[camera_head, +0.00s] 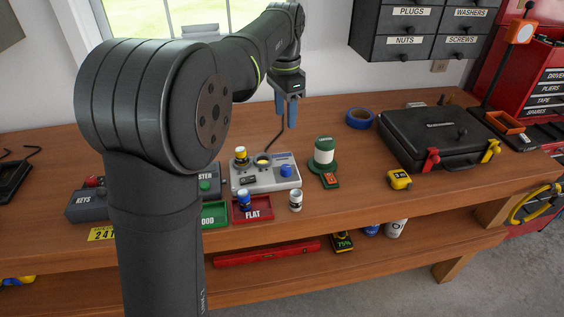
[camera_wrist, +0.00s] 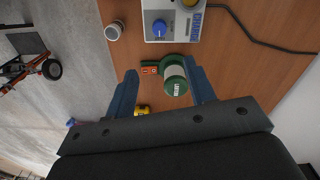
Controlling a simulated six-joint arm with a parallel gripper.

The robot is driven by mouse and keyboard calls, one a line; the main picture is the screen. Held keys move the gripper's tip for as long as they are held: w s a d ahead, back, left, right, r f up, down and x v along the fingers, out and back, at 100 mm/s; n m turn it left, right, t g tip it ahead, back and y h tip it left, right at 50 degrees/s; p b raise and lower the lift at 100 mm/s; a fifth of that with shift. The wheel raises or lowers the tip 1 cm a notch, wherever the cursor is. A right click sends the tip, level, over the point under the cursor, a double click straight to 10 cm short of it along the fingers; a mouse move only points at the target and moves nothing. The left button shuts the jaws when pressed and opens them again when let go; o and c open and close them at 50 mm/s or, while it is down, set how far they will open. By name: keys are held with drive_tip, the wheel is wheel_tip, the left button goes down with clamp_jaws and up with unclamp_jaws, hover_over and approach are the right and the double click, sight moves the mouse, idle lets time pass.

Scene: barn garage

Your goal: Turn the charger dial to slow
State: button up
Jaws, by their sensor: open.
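The charger (camera_head: 266,175) is a pale grey box on the workbench, with a blue dial (camera_head: 286,171) at its right front and a round yellow-lit part on top. A battery with a yellow band stands at its left rear. In the wrist view the charger (camera_wrist: 183,36) is at the top edge, partly cut off, with the blue dial (camera_wrist: 159,28) showing. My gripper (camera_head: 287,122) hangs above and behind the charger, pointing down, apart from everything. Its blue fingers (camera_wrist: 164,85) are open and empty. The dial's setting is too small to read.
A green cylinder (camera_head: 324,152) with a white band stands just right of the charger. A white battery (camera_head: 296,200) stands in front; a red FLAT tray (camera_head: 253,213) holds a blue battery. A black case (camera_head: 436,137) lies further right. A cord runs behind the charger.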

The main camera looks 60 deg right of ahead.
approach(286, 167)
drive_tip(key=shift+m, duration=0.3)
wheel_tip(286, 167, down, 9)
drive_tip(key=shift+r, duration=0.1)
drive_tip(key=c, duration=1)
